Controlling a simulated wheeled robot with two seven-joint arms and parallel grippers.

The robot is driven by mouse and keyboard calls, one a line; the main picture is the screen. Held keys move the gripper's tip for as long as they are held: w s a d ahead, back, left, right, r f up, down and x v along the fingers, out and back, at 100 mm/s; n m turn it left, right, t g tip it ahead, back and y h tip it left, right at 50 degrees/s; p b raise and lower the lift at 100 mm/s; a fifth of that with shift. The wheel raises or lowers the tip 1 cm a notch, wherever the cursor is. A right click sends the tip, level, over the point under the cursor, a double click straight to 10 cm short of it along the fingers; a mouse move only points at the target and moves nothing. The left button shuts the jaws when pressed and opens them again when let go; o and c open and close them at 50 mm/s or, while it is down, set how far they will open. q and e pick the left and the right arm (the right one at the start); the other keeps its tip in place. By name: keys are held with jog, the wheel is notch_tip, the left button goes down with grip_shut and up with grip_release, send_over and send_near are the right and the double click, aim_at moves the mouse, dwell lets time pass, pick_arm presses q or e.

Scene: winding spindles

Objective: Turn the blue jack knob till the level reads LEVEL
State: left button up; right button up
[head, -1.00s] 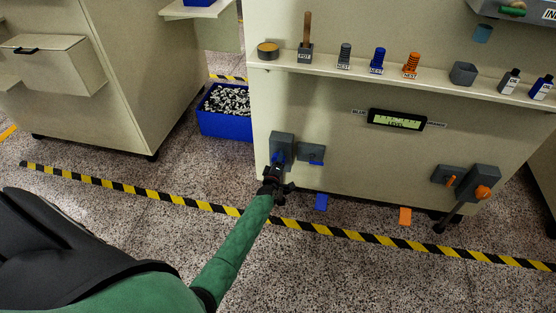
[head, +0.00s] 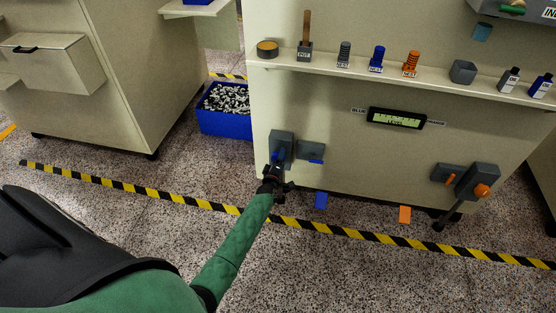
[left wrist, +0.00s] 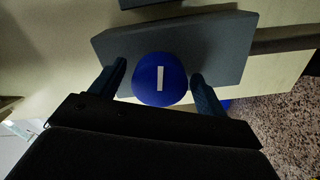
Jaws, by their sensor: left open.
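The blue jack knob (left wrist: 160,79) is a round blue cap with a white line, standing on a grey block (left wrist: 222,40) in the left wrist view. My left gripper (left wrist: 160,90) is open, with one finger on each side of the knob; a gap shows at each finger. In the head view the left gripper (head: 277,178) is at the lower left of the cream cabinet, and it mostly hides the knob below its grey block (head: 281,140). The level (head: 396,118) is a dark-framed display on the cabinet front; its lower text seems to read LEVEL. My right gripper is not in view.
An orange knob (head: 482,190) sits on a grey block at the cabinet's lower right. A shelf (head: 437,78) above holds spindles, bottles and a cup. A blue bin (head: 225,123) of small parts stands left of the cabinet. Yellow-black tape (head: 150,192) crosses the floor.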

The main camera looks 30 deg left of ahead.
pick_arm(q)
jog(key=v, duration=0.7)
jog(key=shift+s, duration=0.3)
jog(key=shift+d, duration=0.1)
